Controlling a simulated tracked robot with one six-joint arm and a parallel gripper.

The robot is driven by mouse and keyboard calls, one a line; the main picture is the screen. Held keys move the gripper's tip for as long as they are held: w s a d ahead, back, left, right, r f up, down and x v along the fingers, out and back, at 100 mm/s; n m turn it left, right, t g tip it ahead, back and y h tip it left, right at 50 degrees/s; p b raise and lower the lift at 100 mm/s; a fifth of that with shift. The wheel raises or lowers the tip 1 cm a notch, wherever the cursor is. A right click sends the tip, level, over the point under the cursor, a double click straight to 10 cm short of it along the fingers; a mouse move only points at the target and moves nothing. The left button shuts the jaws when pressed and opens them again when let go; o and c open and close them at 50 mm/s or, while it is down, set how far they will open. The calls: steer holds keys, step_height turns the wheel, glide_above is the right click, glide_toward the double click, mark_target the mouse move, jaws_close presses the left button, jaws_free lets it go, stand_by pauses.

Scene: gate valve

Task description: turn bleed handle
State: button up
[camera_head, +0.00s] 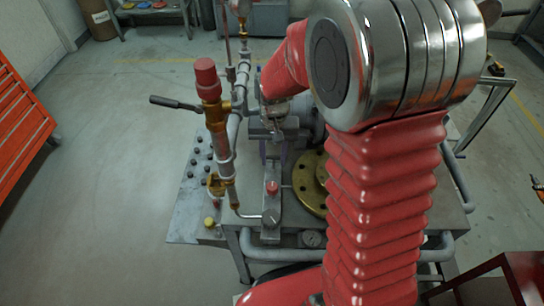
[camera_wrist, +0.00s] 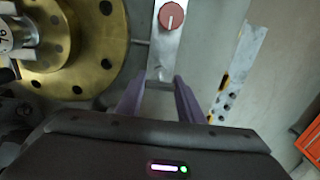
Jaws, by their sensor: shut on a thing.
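My gripper shows in the wrist view (camera_wrist: 158,98), with a purple finger on each side of a grey bar-like part (camera_wrist: 160,84). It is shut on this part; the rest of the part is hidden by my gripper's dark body. In the head view the purple fingers (camera_head: 274,153) point down behind the red-knobbed plate. That plate carries a red knob (camera_head: 272,187), which also shows with a white mark in the wrist view (camera_wrist: 172,15), apart from the fingers. A black-gripped lever (camera_head: 176,103) sticks out left from the pipework. I cannot tell which part is the bleed handle.
An upright pipe with a red cap (camera_head: 205,75) stands left of my gripper. A brass flange (camera_head: 312,183), also large in the wrist view (camera_wrist: 110,62), lies to the right of the plate. An orange cabinet (camera_head: 22,112) stands far left. The floor between is clear.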

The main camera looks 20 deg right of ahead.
mark_target(273, 156)
steer(key=shift+w+r, duration=0.1)
steer(key=shift+w, duration=0.05)
steer(key=o, duration=1.1)
steer(key=shift+c, duration=0.2)
step_height(273, 156, up, 14)
steer(key=shift+f, duration=0.2)
stand_by(0.5)
